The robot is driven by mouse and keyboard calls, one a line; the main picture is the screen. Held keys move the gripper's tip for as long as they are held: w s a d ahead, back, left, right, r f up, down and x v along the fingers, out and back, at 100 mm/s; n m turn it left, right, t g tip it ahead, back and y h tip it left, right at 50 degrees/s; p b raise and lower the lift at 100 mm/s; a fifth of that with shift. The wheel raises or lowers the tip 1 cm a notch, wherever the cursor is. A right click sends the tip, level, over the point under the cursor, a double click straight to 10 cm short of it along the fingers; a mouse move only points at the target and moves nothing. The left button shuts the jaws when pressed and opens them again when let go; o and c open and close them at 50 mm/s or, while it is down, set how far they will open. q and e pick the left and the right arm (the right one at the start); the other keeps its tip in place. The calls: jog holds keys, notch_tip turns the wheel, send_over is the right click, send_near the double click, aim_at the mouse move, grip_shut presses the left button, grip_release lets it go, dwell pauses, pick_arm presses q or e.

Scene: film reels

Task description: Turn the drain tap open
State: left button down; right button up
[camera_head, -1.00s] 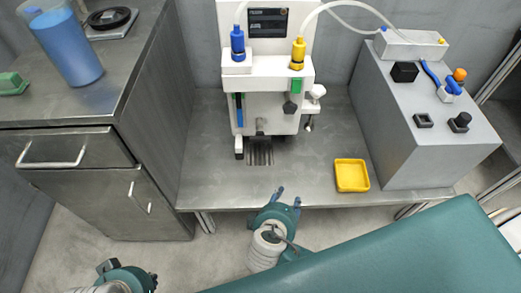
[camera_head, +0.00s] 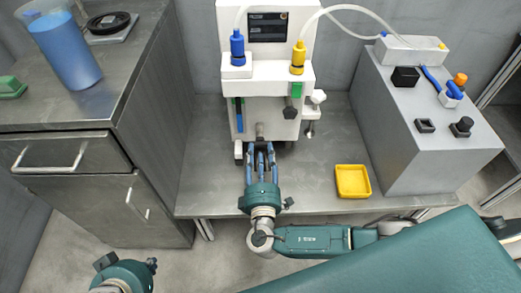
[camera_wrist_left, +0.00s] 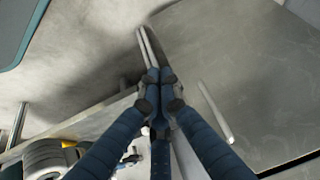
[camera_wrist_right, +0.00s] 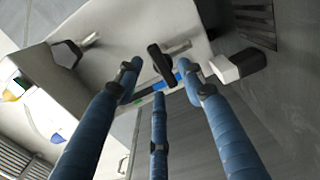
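The drain tap looks to be the small black handle on a metal spout, low on the front of the white machine (camera_head: 268,103). The handle (camera_wrist_right: 158,62) shows in the right wrist view between my fingertips. In the head view the metal spout (camera_head: 260,130) shows just beyond my right gripper (camera_head: 260,152). My right gripper (camera_wrist_right: 160,76) is open, its three fingers spread around the handle; contact cannot be told. My left gripper (camera_head: 128,266) is low at the left, away from the machine. In the left wrist view its fingertips (camera_wrist_left: 159,76) are together and empty.
A black knob (camera_head: 290,112) is right of the spout. A yellow tray (camera_head: 352,182) and a grey box (camera_head: 425,135) stand to the right on the steel bench (camera_head: 215,180). A steel cabinet (camera_head: 150,130) with a blue-filled jug (camera_head: 72,60) is at the left.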

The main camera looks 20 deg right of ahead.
pick_arm(q)
jog(key=shift+w+d+r+t, duration=0.2)
jog(key=shift+w+r+t, duration=0.05)
jog(key=shift+w, duration=0.25)
jog(key=shift+w+d+r+t, duration=0.15)
jog(key=shift+w+r+t, duration=0.1)
jog(key=shift+w, duration=0.25)
pick_arm(e)
jog(key=shift+x, duration=1.1)
